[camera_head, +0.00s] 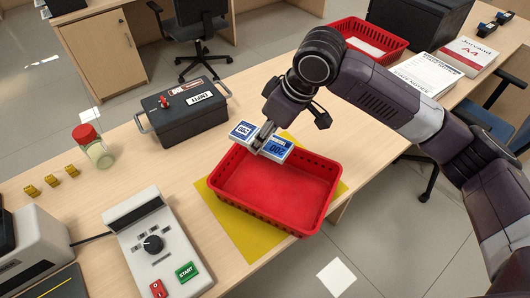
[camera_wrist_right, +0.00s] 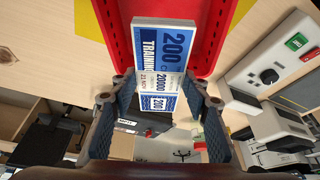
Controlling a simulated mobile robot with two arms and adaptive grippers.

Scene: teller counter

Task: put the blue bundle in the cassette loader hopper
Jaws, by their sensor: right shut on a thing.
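The blue bundle (camera_head: 277,147), a stack of blue and white notes marked 200, is in my right gripper (camera_head: 262,138). It is held over the far rim of the red basket (camera_head: 325,206). The right wrist view shows the bundle (camera_wrist_right: 165,45) between the fingers of the gripper (camera_wrist_right: 160,92), its long end sticking out past them. A grey machine (camera_head: 30,252) is cut off at the left edge, joined by a cable to a control box (camera_head: 160,240) with a knob and START button. I cannot tell which part is the loader hopper. My left gripper is out of view.
The red basket looks empty and sits on a yellow mat (camera_head: 250,240). A dark cash box (camera_head: 185,115), a red-lidded jar (camera_head: 95,148) and several small yellow blocks (camera_head: 52,180) stand on the counter. A second red basket (camera_head: 365,42) is behind my right arm.

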